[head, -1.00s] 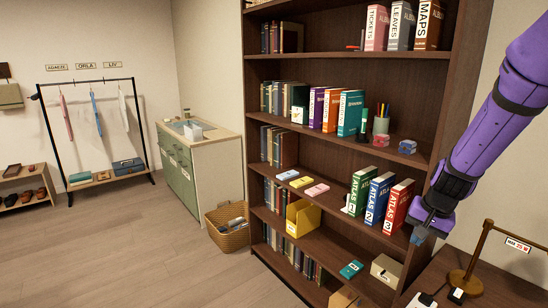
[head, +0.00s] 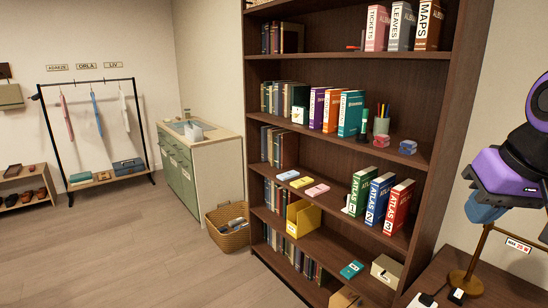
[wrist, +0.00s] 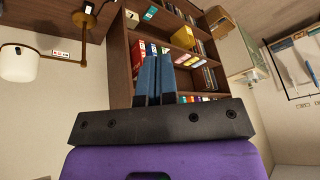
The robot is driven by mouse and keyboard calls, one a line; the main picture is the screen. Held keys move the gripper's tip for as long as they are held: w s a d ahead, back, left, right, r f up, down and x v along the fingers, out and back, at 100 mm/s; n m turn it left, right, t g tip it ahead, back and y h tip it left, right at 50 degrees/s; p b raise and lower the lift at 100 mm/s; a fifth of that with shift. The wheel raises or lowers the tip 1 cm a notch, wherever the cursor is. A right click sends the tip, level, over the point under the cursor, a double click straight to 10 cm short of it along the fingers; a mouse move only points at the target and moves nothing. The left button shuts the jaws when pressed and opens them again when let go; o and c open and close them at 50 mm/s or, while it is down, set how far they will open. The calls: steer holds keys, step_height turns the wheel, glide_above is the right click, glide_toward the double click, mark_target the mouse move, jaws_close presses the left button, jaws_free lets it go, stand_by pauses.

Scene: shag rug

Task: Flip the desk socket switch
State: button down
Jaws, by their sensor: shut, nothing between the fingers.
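My gripper (head: 484,212) has blue fingers and hangs in the air above the desk (head: 505,290), close to the lamp stand. In the wrist view its two fingers (wrist: 156,58) lie together, shut and empty. A small black-and-white piece (head: 456,296) sits at the foot of the lamp on the desk; it may be the socket switch, but it is too small to tell its position. My gripper is well above it and apart from it.
A brass lamp (head: 466,282) with a small sign (head: 518,245) stands on the desk; its pale shade (wrist: 18,63) shows in the wrist view. A tall bookcase (head: 345,160) with books and boxes stands left of the desk. The floor (head: 130,255) farther left is clear.

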steer(key=shift+n+t+h, duration=0.3)
steer(key=shift+n+h, duration=0.1)
steer(key=shift+n, duration=0.1)
steer(key=s, duration=0.2)
steer(key=s+r, duration=0.1)
steer(key=s, duration=0.2)
steer(key=shift+s+r, duration=0.2)
steer(key=shift+w, duration=0.15)
steer(key=w+d+f+n+g+h, duration=0.15)
steer(key=w+d+f, duration=0.35)
steer(key=w, duration=0.5)
steer(key=w+d+f+n+g, duration=0.2)
steer(key=w+f+n, duration=0.1)
steer(key=w+f, duration=0.55)
steer(key=w+d+f+n+g+y, duration=0.1)
steer(key=w+d+f, duration=0.1)
steer(key=f, duration=0.5)
steer(key=w+d+f+n, duration=0.1)
steer(key=w+d+f, duration=0.2)
steer(key=f, duration=0.5)
steer(key=w+d+f+n+g+y, duration=0.1)
steer(key=w+d+f, duration=0.2)
steer(key=f, duration=0.5)
steer(key=shift+w+f+g+y, duration=0.2)
steer(key=shift+w+g+y, duration=0.15)
steer(key=shift+w, duration=0.3)
